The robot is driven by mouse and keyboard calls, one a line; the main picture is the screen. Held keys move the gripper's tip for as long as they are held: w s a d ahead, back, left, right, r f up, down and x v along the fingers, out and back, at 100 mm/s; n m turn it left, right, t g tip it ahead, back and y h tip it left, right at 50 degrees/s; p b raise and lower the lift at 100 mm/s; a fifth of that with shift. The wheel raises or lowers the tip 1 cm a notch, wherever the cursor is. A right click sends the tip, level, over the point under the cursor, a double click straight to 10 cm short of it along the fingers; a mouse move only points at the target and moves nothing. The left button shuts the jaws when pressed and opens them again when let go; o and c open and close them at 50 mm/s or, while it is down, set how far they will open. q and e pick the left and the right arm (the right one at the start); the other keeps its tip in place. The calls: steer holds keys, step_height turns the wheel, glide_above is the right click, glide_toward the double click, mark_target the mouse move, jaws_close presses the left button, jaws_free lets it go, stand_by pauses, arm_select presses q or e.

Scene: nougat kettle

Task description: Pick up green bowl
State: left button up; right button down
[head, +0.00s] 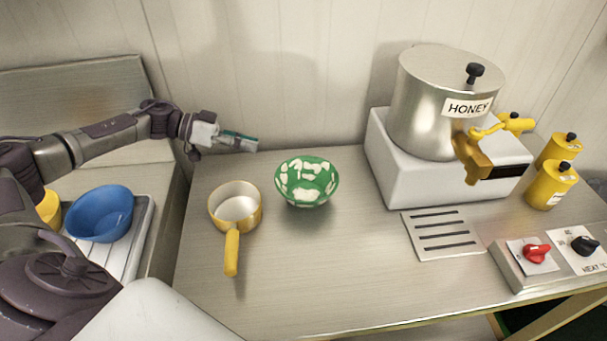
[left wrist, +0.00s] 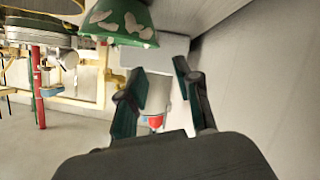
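The green bowl (head: 307,182) with pale patches stands upright on the metal table, between the yellow-handled pan and the honey kettle. It also shows at the top of the left wrist view (left wrist: 118,22), cut by the frame edge. My left gripper (head: 254,142) is to the left of the bowl and behind it, near the wall, apart from it. In the left wrist view its two fingers (left wrist: 158,88) are spread with nothing between them. My right gripper is not in either view.
A yellow-handled pan (head: 235,212) stands left of the bowl. The honey kettle (head: 440,100) on its white base (head: 445,180) stands to the right, with a slotted plate (head: 441,232) before it. A blue bowl (head: 100,213) is far left. The table front is clear.

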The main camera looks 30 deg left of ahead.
arm_select(q)
steer(key=p, duration=0.2)
glide_toward(299, 159)
steer(key=x, duration=0.4)
steer(key=shift+w+d, duration=0.15)
steer(key=shift+w, duration=0.2)
steer(key=shift+w+d+f, duration=0.2)
steer(key=shift+w+d, duration=0.05)
steer(key=shift+d, duration=0.15)
steer(key=x, duration=0.1)
steer(key=p+x, duration=0.1)
steer(key=x, duration=0.1)
steer(key=shift+s+d+f, duration=0.1)
steer(key=shift+d+f, duration=0.1)
steer(key=shift+d, duration=0.15)
steer(key=shift+w+d+f, duration=0.25)
steer(key=shift+w+d, duration=0.05)
steer(key=shift+d, duration=0.1)
steer(key=shift+c, duration=1)
jaws_close()
